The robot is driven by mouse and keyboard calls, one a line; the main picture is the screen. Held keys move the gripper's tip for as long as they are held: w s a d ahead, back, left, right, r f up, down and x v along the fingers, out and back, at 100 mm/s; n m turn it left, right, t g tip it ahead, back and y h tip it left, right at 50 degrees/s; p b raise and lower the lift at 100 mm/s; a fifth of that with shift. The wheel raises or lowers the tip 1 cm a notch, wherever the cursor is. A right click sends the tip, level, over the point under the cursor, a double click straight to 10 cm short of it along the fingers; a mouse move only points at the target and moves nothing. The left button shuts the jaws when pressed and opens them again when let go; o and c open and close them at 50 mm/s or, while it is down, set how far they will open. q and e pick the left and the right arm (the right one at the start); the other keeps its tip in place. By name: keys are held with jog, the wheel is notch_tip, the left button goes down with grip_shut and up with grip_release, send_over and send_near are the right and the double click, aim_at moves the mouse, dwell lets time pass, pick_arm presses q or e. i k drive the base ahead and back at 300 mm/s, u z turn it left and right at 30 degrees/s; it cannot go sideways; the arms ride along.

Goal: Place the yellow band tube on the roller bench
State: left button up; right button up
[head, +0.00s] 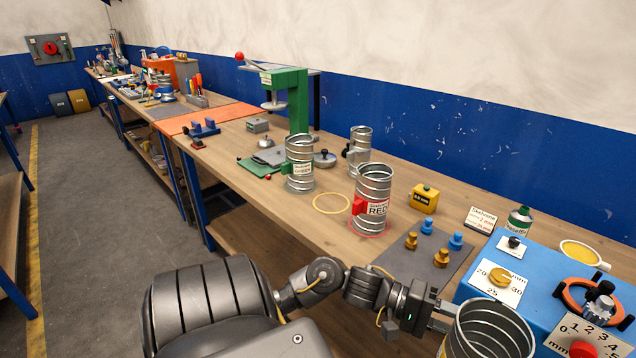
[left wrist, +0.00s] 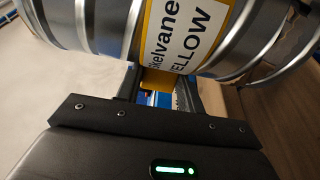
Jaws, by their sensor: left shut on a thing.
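The yellow band tube, a ribbed metal cylinder, shows at the bottom right of the head view (head: 490,335), partly cut off by the frame edge. In the left wrist view its label reads YELLOW (left wrist: 190,30) and it fills the top. My left gripper (head: 438,325) is shut on the yellow tab at the tube's side; the jaws also show in the left wrist view (left wrist: 160,88). The tube is held beside the blue machine (head: 530,262), which has dials and a clamp-like fixture; I cannot tell whether they touch. No part is clearly recognisable as rollers. My right gripper is out of view.
The red-labelled tube (head: 373,190) and green-labelled tube (head: 299,160) stand on the wooden bench (head: 290,222). An empty yellow ring (head: 331,203) lies between them. A grey mat (head: 432,262) holds blue and brass knobs. A yellow block (head: 424,199) and a green press (head: 290,95) stand behind.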

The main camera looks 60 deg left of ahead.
aim_at(328, 201)
jog(key=u, duration=1)
jog(key=i, duration=0.35)
jog(key=u, duration=0.15)
